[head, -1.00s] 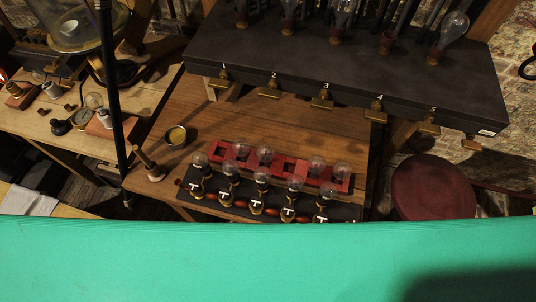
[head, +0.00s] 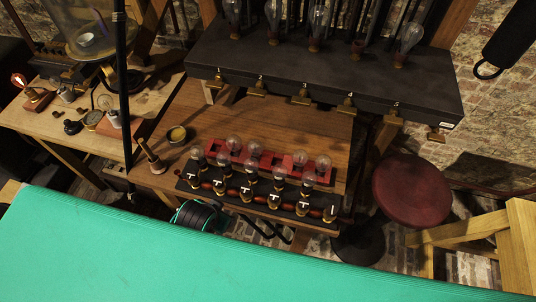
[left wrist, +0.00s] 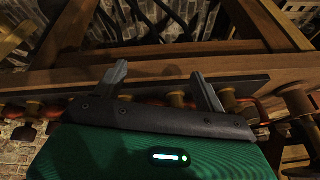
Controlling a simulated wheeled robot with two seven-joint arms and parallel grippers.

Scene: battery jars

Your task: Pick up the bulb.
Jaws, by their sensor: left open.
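Several clear glass bulbs (head: 233,144) stand in a red rack (head: 268,160) on the wooden table. In front of it, several more bulbs (head: 250,165) stand on brass sockets along a black strip (head: 262,204). I cannot tell which bulb the task means. My left gripper (head: 275,232) shows partly at the table's front edge, below the strip, behind my green body. In the left wrist view my left gripper (left wrist: 160,84) is open and empty, its two fingers apart before the table edge and blurred brass parts. My right gripper is not in view.
A dark shelf (head: 320,90) with numbered brass fittings and large bulbs overhangs the table's back. A red stool (head: 411,190) is at the right. The table's middle is clear.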

